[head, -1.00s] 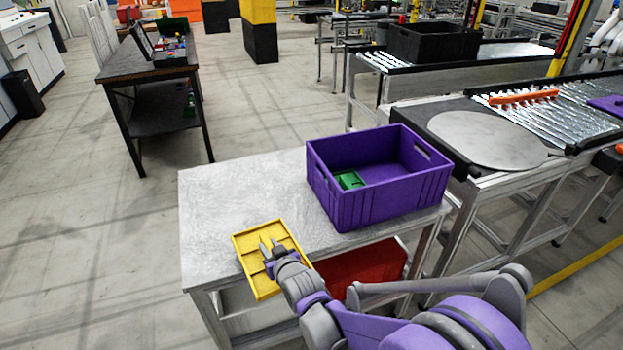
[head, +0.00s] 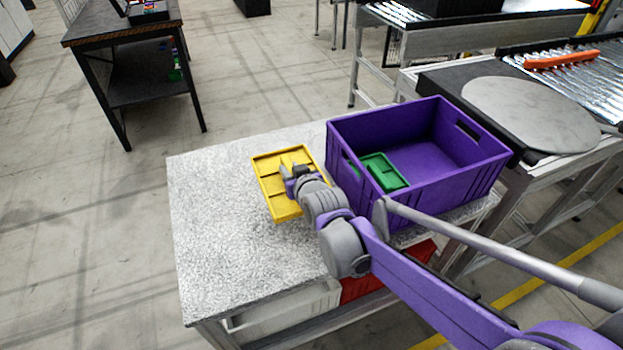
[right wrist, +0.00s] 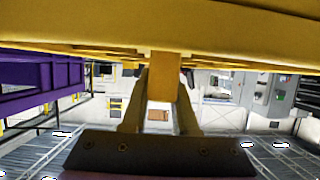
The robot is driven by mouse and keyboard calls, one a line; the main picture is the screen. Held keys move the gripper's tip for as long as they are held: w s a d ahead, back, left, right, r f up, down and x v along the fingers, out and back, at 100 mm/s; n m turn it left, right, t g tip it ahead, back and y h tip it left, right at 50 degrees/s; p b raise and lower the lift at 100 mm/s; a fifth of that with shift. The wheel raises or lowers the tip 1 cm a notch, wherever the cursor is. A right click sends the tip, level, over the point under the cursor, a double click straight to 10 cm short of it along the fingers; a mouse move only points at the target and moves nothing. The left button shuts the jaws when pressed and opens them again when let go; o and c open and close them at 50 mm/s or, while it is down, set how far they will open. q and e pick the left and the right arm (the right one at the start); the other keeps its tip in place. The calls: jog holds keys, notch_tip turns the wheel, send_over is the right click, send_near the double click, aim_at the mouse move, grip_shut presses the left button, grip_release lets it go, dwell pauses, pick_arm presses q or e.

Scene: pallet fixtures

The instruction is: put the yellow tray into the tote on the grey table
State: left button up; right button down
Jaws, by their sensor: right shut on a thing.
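The yellow tray (head: 276,206) shows over the grey table (head: 215,250), to the left of the tote. My right gripper (head: 292,168) is shut on the tray; in the right wrist view the gripper fingers (right wrist: 161,100) close on a yellow rib under the tray (right wrist: 160,25). Whether the tray touches the tabletop is hard to tell. The purple tote (head: 455,190) stands at the table's right side, open at the top, with a green part (head: 384,172) inside at its left end. My left gripper is not in view.
Red (head: 365,287) and white bins sit under the table. A conveyor with a round grey plate (head: 530,112) and an orange piece (head: 562,60) lies to the right. A dark workbench (head: 120,30) stands at the back left. The table's left part is clear.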

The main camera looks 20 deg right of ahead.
notch_tip(320, 180, down, 4)
jog(key=shift+s+f+b, duration=0.15)
jog(key=shift+f+b, duration=0.05)
jog(key=shift+b, duration=0.15)
jog(key=shift+f+b, duration=0.4)
jog(key=shift+f, duration=1.6)
jog(key=shift+f, duration=0.25)
jog(key=c, duration=0.7)
grip_release()
jog(key=shift+r, duration=0.1)
